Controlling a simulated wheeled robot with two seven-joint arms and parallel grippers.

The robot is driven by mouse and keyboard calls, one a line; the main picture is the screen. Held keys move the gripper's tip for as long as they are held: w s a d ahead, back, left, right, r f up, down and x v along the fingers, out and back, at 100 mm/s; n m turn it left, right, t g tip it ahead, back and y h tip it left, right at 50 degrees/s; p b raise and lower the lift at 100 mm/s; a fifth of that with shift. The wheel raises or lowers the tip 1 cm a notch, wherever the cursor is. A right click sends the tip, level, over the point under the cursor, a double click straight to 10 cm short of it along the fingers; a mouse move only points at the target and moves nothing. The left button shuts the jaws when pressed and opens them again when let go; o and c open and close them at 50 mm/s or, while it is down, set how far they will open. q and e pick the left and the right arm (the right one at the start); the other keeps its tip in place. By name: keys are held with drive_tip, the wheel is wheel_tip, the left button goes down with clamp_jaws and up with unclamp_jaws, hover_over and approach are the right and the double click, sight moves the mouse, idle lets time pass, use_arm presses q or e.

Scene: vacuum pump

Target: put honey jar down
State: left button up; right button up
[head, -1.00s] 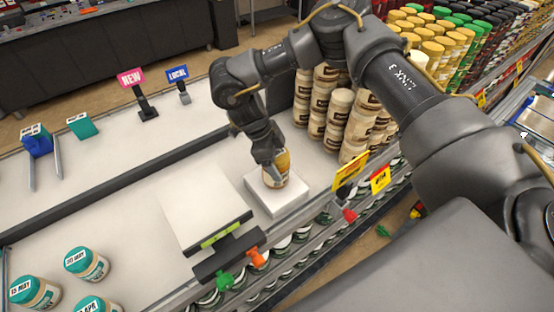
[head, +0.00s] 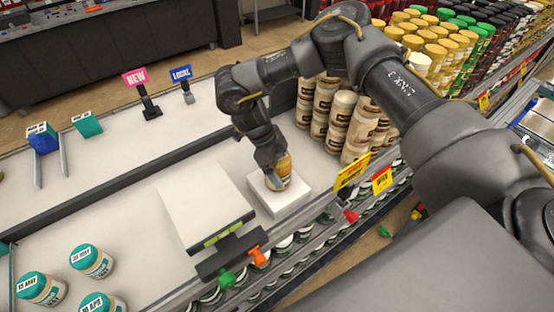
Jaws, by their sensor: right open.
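The honey jar (head: 284,172), amber with a pale label, stands upright on a small white block (head: 292,197) near the shelf's front edge. My right gripper (head: 272,178) is at the jar's left side and partly covers it. Its jaws are open, and the fingers are still close beside the jar; I cannot tell whether they touch it. My left gripper is not in the view.
A flat scale (head: 205,200) stands left of the block. Teal-lidded jars (head: 92,260) are at lower left. Sign holders NEW (head: 136,77) and LOCAL (head: 181,74) stand behind. The shelf between is clear.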

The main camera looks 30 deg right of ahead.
drive_tip(key=shift+w+a+r+b, duration=0.1)
drive_tip(key=shift+w+r+b, duration=0.05)
drive_tip(key=shift+r+b, duration=0.15)
drive_tip(key=b+v, duration=0.4)
drive_tip(key=v, duration=0.6)
drive_tip(key=shift+a+r, duration=0.1)
drive_tip(key=shift+r, duration=0.05)
drive_tip(key=shift+a+r, duration=0.1)
drive_tip(key=shift+r, duration=0.45)
